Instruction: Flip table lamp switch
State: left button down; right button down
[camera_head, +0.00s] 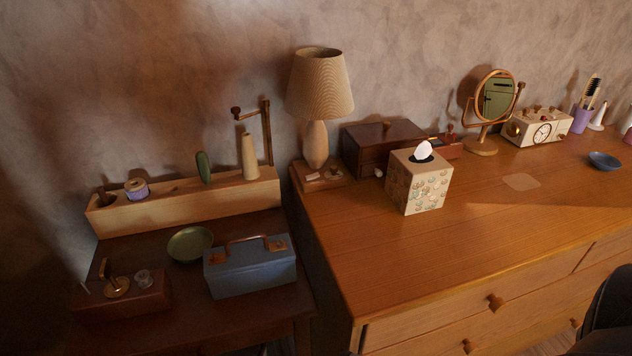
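The table lamp (320,85) stands upright at the back left corner of the wooden dresser, with a ribbed beige shade, a pale bulging stem (316,145) and a square brown base (318,180). The shade shows no clear glow. On the front of the base are a small pale piece (313,177) and a small round part; they look like the switch, but are too small to tell its position. Neither of my grippers shows in the view.
A dark wooden box (380,145) and a floral tissue box (417,182) stand right of the lamp. A blue case (250,270), green bowl (190,243) and wooden organiser (185,208) are on the lower left table. The dresser's front top is clear. A dark shape (610,315) shows lower right.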

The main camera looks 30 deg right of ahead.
aim_at(309, 176)
jog(key=k, duration=1.3)
jog(key=z, duration=0.55)
jog(key=i, duration=1.05)
jog(key=u, duration=0.55)
